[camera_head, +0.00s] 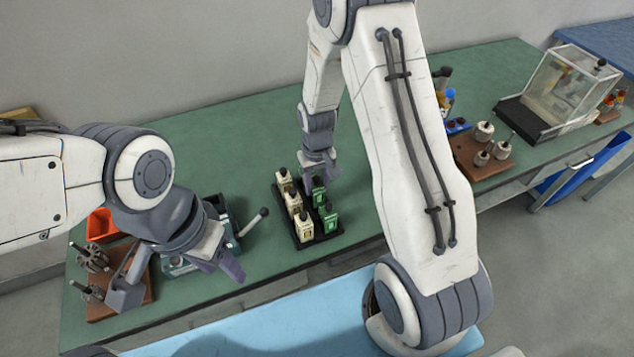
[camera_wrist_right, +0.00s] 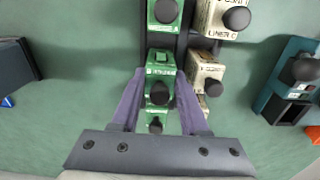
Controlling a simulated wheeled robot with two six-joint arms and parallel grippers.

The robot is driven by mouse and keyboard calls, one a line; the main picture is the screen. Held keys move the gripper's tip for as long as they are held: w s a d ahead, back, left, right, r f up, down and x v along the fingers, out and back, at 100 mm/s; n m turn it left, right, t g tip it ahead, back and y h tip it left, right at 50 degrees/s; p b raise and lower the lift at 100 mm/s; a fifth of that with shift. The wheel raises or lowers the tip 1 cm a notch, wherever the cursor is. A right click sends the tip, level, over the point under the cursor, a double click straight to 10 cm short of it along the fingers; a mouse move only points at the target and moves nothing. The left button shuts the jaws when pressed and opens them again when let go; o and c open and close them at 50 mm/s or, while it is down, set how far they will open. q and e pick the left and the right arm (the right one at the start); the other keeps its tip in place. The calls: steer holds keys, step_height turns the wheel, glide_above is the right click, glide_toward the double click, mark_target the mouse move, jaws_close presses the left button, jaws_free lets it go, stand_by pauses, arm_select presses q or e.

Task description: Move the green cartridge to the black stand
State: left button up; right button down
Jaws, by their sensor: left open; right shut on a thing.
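Green cartridges with black knobs stand in a black rack (camera_head: 308,241) beside a row of cream cartridges (camera_head: 303,228). My right gripper (camera_head: 318,163) is over the rack's green row. In the right wrist view its fingers are shut on the middle green cartridge (camera_wrist_right: 160,62), either side of its black knob. Another green cartridge (camera_wrist_right: 164,28) stands in front of it, also seen in the head view (camera_head: 330,222). A further green piece shows between the fingers. My left gripper (camera_head: 222,266) is open and empty near the table's front edge. I cannot tell whether the held cartridge is lifted.
A teal device with a lever (camera_head: 252,222) stands left of the rack. A dark block (camera_wrist_right: 14,66) lies at the wrist view's left edge. A brown board with pegs (camera_head: 480,160) and a clear case (camera_head: 565,88) are at the right. My right arm hides the table's middle.

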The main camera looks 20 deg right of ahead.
steer(key=shift+f+b, duration=0.6)
steer(key=shift+f, duration=0.35)
steer(key=shift+c, duration=1.7)
jaws_free()
steer(key=shift+r+p, duration=2)
steer(key=shift+r, duration=0.35)
